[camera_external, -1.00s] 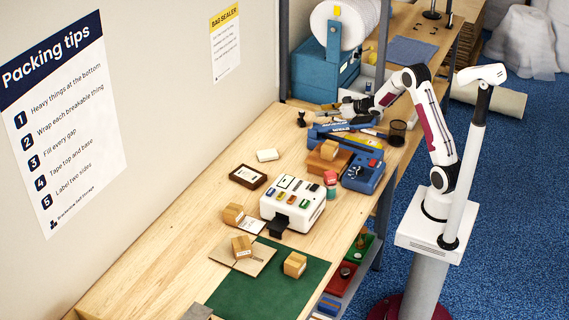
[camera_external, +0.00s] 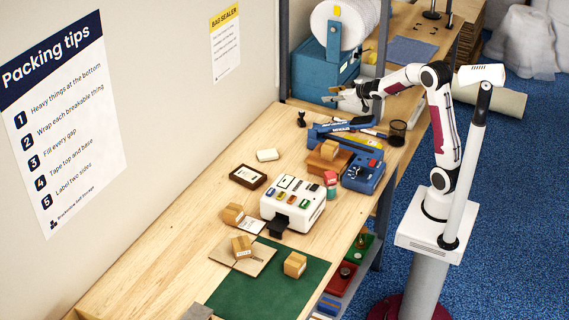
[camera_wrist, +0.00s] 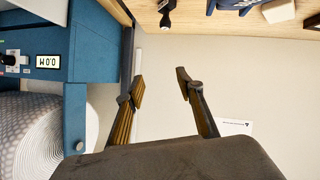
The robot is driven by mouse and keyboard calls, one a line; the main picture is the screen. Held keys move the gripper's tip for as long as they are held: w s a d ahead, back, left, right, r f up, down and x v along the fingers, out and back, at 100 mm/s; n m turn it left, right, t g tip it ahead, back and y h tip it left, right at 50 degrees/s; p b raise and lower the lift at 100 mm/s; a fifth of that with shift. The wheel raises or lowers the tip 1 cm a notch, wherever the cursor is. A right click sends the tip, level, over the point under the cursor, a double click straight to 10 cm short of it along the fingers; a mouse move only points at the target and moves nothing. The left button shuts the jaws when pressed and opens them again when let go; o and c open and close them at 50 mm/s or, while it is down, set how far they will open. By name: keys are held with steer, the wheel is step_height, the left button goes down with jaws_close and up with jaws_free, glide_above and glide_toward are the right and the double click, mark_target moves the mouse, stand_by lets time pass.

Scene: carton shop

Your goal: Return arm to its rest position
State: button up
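My gripper (camera_external: 330,95) is raised above the far part of the workbench, in front of the blue machine with the white roll. In the wrist view my gripper (camera_wrist: 160,85) has its two fingers spread apart with nothing between them. The wall shows behind the gap. My arm reaches up from its white base on the right and bends over toward the bench.
A blue roll machine (camera_external: 312,72) stands close behind my gripper and fills the left of the wrist view. Below are a blue tool (camera_external: 335,128), a black mesh cup (camera_external: 397,132), a wooden block (camera_external: 322,161) and a white device (camera_external: 293,203). A green mat (camera_external: 270,285) lies nearer.

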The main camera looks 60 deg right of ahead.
steer(key=s+a+r+g, duration=0.1)
steer(key=s+a+r, duration=0.1)
steer(key=s, duration=0.3)
steer(key=s+a+r+m+g, duration=0.1)
steer(key=s+a+r, duration=0.1)
steer(key=s+a, duration=0.3)
steer(key=s+a+r, duration=0.1)
steer(key=s+a, duration=0.2)
steer(key=s, duration=0.2)
steer(key=shift+s+a+r+g+h, duration=0.15)
steer(key=shift+r+g+h, duration=0.25)
steer(key=s+a+f+g+y, duration=0.1)
steer(key=s+a+f+g, duration=0.1)
steer(key=s+a, duration=0.5)
steer(key=s+a+f+g+y, duration=0.1)
steer(key=s+a, duration=0.6)
steer(key=s, duration=0.9)
step_height(320, 180, down, 2)
steer(key=shift+f+g+y, duration=0.1)
steer(key=shift+g+y, duration=0.3)
steer(key=shift+y, duration=0.4)
